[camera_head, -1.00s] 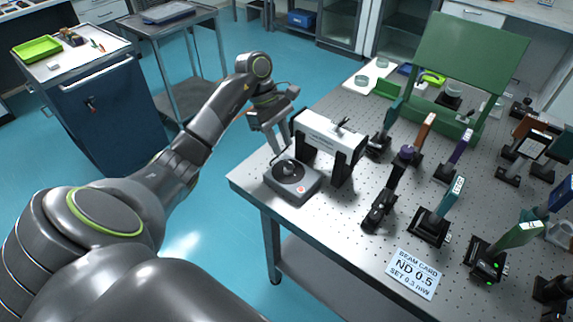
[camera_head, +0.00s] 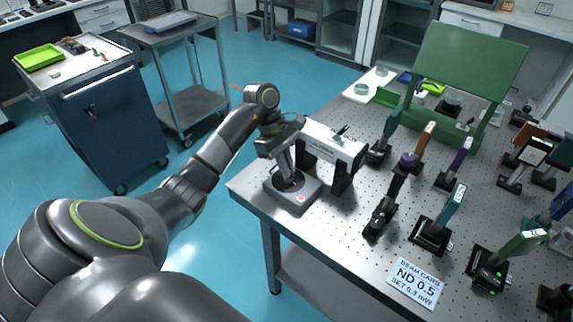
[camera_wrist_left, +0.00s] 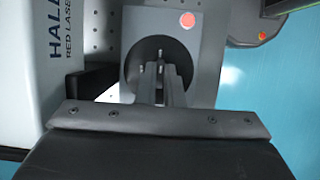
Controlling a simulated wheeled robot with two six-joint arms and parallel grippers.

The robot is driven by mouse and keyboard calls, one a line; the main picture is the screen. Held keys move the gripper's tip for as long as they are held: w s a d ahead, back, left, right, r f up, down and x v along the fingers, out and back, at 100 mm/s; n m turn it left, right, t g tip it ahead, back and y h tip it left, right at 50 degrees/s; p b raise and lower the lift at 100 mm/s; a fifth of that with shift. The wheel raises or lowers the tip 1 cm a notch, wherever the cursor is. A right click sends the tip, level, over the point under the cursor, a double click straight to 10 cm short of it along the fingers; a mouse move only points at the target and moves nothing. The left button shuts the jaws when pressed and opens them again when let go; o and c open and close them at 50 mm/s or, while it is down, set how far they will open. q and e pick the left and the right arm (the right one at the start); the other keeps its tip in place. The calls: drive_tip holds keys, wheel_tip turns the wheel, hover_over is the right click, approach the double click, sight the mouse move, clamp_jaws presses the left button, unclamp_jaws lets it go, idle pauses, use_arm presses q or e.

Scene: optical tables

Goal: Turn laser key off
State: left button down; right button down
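The laser key box (camera_head: 306,196) is a grey block with a dark round dial and a red-orange spot, near the left corner of the optical table. In the left wrist view the box (camera_wrist_left: 203,50) has its dark dial (camera_wrist_left: 133,72) under my fingers. My left gripper (camera_head: 288,181) points down onto the dial. In the left wrist view its fingers (camera_wrist_left: 161,75) are close together at the dial's middle, around the small key (camera_wrist_left: 160,57), which they mostly hide. The key's angle is hard to tell. My right gripper is not in view.
The white laser housing (camera_head: 330,143) on black supports stands right beside the key box. Several optic mounts (camera_head: 432,232) and a beam card sign (camera_head: 414,284) fill the perforated table (camera_head: 340,235). A blue cart (camera_head: 112,125) stands at the left.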

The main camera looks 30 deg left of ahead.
use_arm(q)
drive_tip(key=n+b, duration=0.2)
drive_tip(key=n+t+b, duration=0.1)
drive_tip(key=b, duration=0.1)
drive_tip(key=shift+s+f+n, duration=0.1)
drive_tip(key=shift+f+n, duration=0.1)
drive_tip(key=shift+n, duration=0.2)
drive_tip(key=n+t+y+b, duration=0.1)
drive_tip(key=n+t+b, duration=0.1)
drive_tip(key=n+b, duration=0.1)
drive_tip(key=shift+s+n+b, duration=0.1)
drive_tip(key=shift+n+b, duration=0.3)
drive_tip(key=shift+n, duration=0.3)
drive_tip(key=n+b, duration=0.1)
drive_tip(key=n, duration=0.1)
drive_tip(key=n+t+y+b, duration=0.1)
drive_tip(key=n+b, duration=0.1)
drive_tip(key=shift+d+r+n, duration=0.15)
drive_tip(key=shift+n, duration=0.15)
drive_tip(key=shift+s+n+t+y, duration=0.1)
drive_tip(key=shift+n+t+y, duration=0.2)
drive_tip(key=shift+n, duration=0.1)
drive_tip(key=shift+d+r+n+y, duration=0.15)
drive_tip(key=shift+n+y, duration=0.15)
drive_tip(key=shift+n, duration=0.5)
drive_tip(key=shift+n+y+p, duration=0.5)
drive_tip(key=shift+n+p, duration=0.15)
drive_tip(key=shift+n, duration=0.75)
